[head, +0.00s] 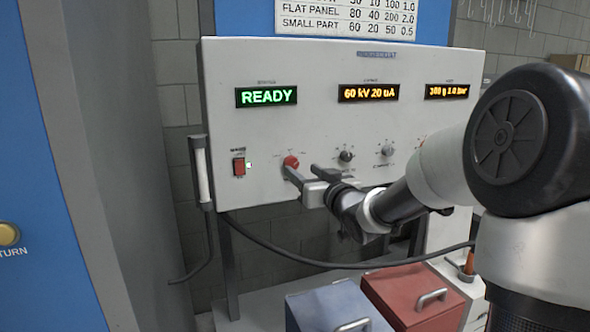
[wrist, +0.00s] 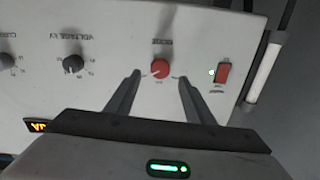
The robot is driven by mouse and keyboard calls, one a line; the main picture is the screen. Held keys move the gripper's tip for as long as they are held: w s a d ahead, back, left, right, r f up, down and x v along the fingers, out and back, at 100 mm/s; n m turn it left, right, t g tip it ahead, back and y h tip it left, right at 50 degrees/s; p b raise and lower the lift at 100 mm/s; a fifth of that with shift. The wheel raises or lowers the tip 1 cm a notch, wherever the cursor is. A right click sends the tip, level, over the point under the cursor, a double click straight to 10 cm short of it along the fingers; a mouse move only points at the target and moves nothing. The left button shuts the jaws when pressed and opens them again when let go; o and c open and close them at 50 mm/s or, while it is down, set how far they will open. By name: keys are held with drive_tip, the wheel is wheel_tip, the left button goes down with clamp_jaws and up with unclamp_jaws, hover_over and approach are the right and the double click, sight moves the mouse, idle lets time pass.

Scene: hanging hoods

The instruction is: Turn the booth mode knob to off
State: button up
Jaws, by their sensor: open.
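The red mode knob (head: 291,161) is on the white control panel (head: 225,120), right of the red rocker switch. In the wrist view the knob (wrist: 160,67) lies between the two fingertips, with a small pale mark on its face. I cannot read the labels around it clearly enough to tell its setting. My gripper (head: 300,170) is open and faces the panel. In the wrist view its fingers (wrist: 159,78) stand either side of the knob, with a visible gap on both sides. Whether the tips reach the knob's depth is unclear.
The red rocker switch (head: 239,166) is lit green beside it. Grey-black knobs (head: 346,156) sit to the right. The display (head: 266,96) reads READY. A white rod (head: 202,170) hangs at the panel's left edge. Blue (head: 330,305) and red (head: 405,290) boxes stand below.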

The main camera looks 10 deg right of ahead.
sight(293, 164)
drive_tip(key=shift+x, duration=2.35)
drive_tip(key=c, duration=1)
